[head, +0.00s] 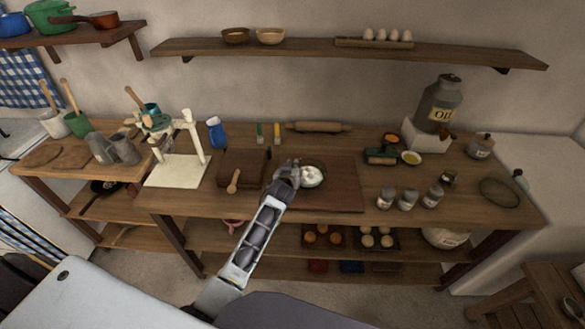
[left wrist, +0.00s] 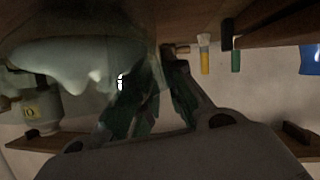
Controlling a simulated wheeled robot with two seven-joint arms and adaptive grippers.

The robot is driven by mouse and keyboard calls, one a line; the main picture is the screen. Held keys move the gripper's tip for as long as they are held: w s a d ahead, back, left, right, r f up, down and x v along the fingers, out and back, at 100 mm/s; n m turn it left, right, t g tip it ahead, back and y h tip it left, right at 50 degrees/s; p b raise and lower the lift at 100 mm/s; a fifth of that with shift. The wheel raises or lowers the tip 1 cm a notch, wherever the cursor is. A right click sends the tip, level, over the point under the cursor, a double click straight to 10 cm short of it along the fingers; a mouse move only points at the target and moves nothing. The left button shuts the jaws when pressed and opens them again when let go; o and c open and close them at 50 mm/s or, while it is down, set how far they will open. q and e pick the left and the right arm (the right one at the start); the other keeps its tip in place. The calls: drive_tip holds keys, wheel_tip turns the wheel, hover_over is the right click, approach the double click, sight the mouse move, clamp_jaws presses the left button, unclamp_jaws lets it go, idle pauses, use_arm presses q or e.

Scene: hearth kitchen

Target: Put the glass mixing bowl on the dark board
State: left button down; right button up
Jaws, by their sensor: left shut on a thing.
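The glass mixing bowl (head: 312,177) holds something white and is over the left part of the dark board (head: 342,195). My left gripper (head: 290,172) is shut on the bowl's left rim. In the left wrist view, the fingers (left wrist: 158,85) close on the clear wall, and the bowl (left wrist: 75,65) with its white contents fills the upper left. I cannot tell for sure whether the bowl's base touches the board. My right gripper is in neither view.
A dark brown block (head: 240,167) with a wooden spoon (head: 234,181) lies left of the board. A rolling pin (head: 318,127) lies behind. The board's right part is bare.

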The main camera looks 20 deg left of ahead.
use_arm(q)
drive_tip(key=c, duration=1.9)
unclamp_jaws()
drive_tip(key=shift+f, duration=0.1)
drive_tip(key=shift+c, duration=0.2)
drive_tip(key=o, duration=0.5)
drive_tip(key=shift+s, duration=0.1)
drive_tip(key=shift+b+v, duration=0.4)
drive_tip(key=shift+v, duration=5.55)
